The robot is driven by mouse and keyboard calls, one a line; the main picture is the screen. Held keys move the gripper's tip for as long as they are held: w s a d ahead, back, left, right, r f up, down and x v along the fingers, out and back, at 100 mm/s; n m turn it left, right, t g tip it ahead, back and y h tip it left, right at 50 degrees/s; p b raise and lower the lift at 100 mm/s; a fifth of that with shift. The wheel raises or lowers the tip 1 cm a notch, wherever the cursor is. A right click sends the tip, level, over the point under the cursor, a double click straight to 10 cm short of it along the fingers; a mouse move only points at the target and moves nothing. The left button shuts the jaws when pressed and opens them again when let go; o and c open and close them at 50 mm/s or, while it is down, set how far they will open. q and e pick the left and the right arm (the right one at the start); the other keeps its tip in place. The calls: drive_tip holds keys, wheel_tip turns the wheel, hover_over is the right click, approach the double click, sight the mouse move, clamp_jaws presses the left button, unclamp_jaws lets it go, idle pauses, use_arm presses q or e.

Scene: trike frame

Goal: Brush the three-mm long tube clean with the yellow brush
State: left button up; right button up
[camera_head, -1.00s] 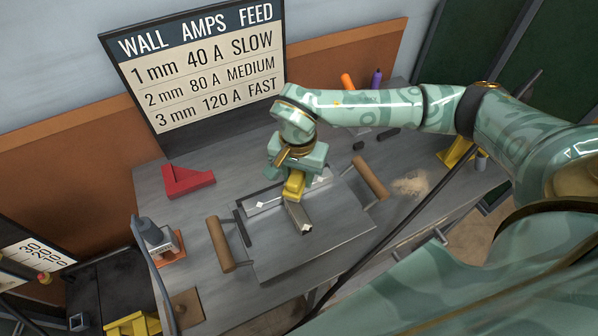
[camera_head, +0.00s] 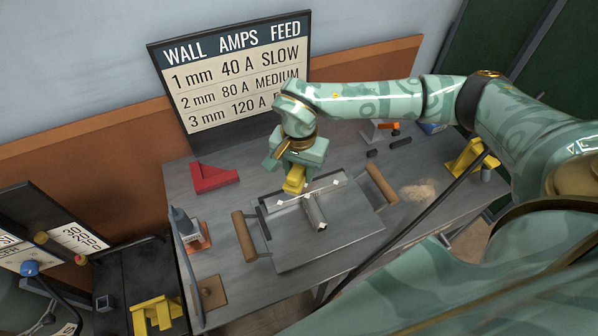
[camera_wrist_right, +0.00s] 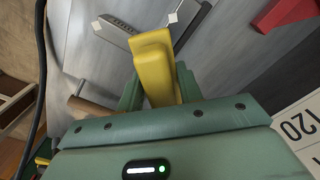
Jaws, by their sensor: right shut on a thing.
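The yellow brush (camera_head: 294,180) is in my right gripper (camera_head: 297,164), which is shut on it and points down over the back left of the work tray. The grey square tube (camera_head: 313,210) lies on the tray, its near end toward the front, with a white diamond mark on it. The brush is just left of the tube's far end; whether they touch I cannot tell. In the right wrist view the brush (camera_wrist_right: 154,65) sticks out between the fingers, covering part of the tube (camera_wrist_right: 115,28). My left gripper is not in view.
The tray (camera_head: 345,230) has wooden handles at both sides. A red angle block (camera_head: 213,177) stands at the left. A settings board (camera_head: 230,85) stands behind. A sandy pile (camera_head: 418,192) and a yellow stand (camera_head: 470,158) are at the right. The front of the tray is clear.

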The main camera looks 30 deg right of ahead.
drive_tip(key=shift+d+r+p, duration=0.1)
drive_tip(key=shift+r+p, duration=0.9)
drive_tip(key=shift+r, duration=0.45)
drive_tip(key=shift+f, duration=0.1)
